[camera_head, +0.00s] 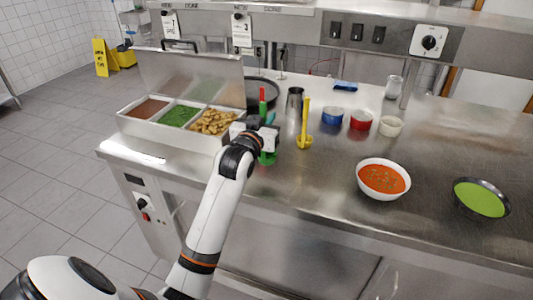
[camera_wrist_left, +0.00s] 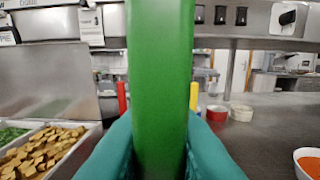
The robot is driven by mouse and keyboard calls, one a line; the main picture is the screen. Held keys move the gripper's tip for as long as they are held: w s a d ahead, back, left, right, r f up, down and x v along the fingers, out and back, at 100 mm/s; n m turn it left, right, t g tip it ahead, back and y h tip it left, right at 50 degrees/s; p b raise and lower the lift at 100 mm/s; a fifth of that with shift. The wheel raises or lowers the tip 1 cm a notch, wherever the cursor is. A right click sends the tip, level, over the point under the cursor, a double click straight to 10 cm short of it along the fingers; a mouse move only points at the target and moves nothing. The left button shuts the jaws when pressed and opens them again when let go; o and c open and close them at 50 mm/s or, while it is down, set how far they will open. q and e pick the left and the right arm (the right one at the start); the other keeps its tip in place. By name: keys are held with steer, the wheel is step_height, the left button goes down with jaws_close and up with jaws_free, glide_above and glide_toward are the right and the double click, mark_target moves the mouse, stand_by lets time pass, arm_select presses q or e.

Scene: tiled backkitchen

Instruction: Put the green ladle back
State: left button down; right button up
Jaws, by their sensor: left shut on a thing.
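The green ladle (camera_head: 267,158) is upright at the counter's front-left part, right of the food pans. Its bowl end shows just below my left gripper (camera_head: 266,130). In the left wrist view, the green handle (camera_wrist_left: 160,85) stands vertical between the teal fingers (camera_wrist_left: 160,150), which are shut on it. Whether the bowl touches the counter I cannot tell. A yellow ladle (camera_head: 305,125) stands upright to its right. A red handle (camera_head: 263,93) shows behind the gripper; its lower part is hidden. My right gripper is not in view.
A steel container (camera_head: 128,127) with three filled pans and a raised lid is left of the gripper. A metal cup (camera_head: 295,102), blue, red and white small bowls, and orange soup (camera_head: 383,178) and green soup (camera_head: 480,199) bowls stand right. The front middle counter is clear.

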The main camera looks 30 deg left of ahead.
arm_select(q)
step_height(320, 180, down, 2)
steer(key=shift+f, duration=0.15)
step_height(320, 180, down, 4)
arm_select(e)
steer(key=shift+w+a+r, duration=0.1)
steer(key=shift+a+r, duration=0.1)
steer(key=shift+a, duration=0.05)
arm_select(q)
steer(key=shift+f, duration=0.15)
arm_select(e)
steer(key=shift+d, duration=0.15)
arm_select(q)
steer(key=c, duration=1.4)
jaws_free()
steer(key=shift+o, duration=0.2)
